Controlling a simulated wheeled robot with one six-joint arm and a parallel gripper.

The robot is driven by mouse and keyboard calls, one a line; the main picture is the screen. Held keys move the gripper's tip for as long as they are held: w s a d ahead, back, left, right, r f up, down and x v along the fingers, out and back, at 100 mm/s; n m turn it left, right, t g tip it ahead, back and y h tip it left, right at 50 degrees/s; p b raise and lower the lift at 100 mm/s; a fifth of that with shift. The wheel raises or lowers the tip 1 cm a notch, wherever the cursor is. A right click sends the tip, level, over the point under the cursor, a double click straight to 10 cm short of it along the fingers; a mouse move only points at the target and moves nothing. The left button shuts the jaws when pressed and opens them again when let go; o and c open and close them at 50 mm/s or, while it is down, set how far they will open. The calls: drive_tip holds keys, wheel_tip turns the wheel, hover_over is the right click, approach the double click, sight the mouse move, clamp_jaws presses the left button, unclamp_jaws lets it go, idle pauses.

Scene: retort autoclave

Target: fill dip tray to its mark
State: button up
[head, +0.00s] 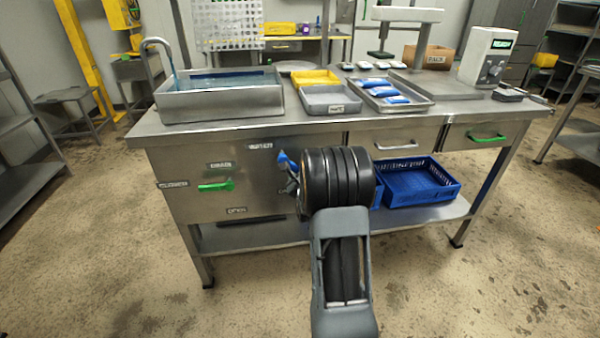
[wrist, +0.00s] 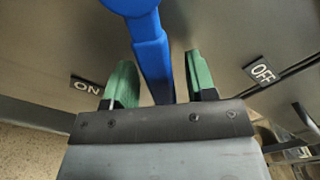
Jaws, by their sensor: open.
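The dip tray is the steel basin (head: 218,103) on the left of the bench. It holds blue liquid (head: 225,82); no fill mark can be made out. A curved spout (head: 155,43) stands over its left end, with a blue streak beneath that looks like running water. A blue valve lever (wrist: 152,55) on the bench front lies between the green fingers of my gripper (wrist: 160,78), pointing between the ON label (wrist: 86,86) and the OFF label (wrist: 262,72). The fingers are apart, with gaps beside the lever. In the head view my arm hides most of the gripper.
A green drain handle (head: 215,187) sits lower left on the bench front. A yellow tray (head: 317,77), a grey tray (head: 330,107) and a metal tray with blue-white pouches (head: 385,90) stand right of the basin. Blue crates (head: 425,192) sit on the lower shelf.

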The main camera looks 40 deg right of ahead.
drive_tip(key=shift+c, duration=0.5)
clamp_jaws()
